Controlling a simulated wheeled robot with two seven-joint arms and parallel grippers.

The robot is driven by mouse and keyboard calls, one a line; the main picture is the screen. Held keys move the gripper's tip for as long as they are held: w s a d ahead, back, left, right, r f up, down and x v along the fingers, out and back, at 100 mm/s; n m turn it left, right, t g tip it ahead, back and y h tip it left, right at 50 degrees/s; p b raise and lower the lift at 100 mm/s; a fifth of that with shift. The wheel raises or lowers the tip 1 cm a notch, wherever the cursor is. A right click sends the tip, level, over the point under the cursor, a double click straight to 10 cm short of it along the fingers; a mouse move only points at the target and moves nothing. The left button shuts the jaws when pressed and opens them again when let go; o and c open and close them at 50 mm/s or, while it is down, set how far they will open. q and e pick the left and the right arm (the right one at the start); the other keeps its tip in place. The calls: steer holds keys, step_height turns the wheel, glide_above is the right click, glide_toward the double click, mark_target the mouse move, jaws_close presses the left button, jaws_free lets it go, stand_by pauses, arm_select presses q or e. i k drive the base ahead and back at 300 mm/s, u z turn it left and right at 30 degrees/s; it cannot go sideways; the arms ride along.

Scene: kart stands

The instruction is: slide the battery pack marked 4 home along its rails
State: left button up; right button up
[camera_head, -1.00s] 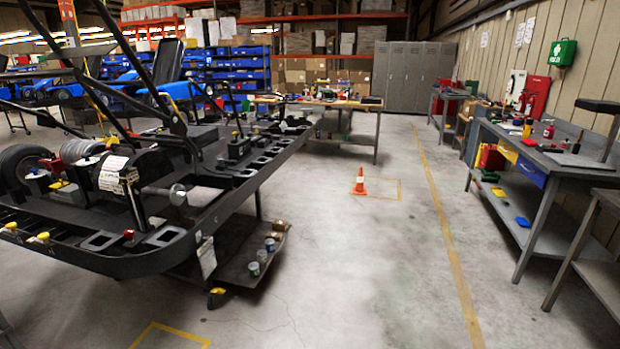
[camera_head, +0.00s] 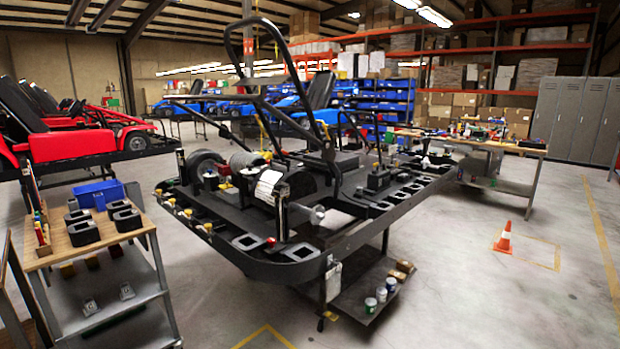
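A black kart chassis (camera_head: 262,268) stands raised on a stand in the middle of the head view. It carries a motor, rails, roll bars and several rectangular black sockets along its edges. No number 4 can be read on anything, so I cannot tell which part is the battery pack marked 4. Several black blocks with openings (camera_head: 84,232) sit on a wooden-topped cart at the left; I cannot tell whether they are battery packs. Neither of my grippers shows in the view.
The wooden-topped cart (camera_head: 140,232) with a blue bin (camera_head: 98,193) stands at the left. A workbench (camera_head: 490,146) is behind the chassis at the right. An orange cone (camera_head: 504,238) stands on the floor. The floor at the right is mostly clear.

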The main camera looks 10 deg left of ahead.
mark_target(378, 180)
steer(key=u, duration=0.8)
steer(key=i, duration=2.15)
steer(key=z, duration=1.5)
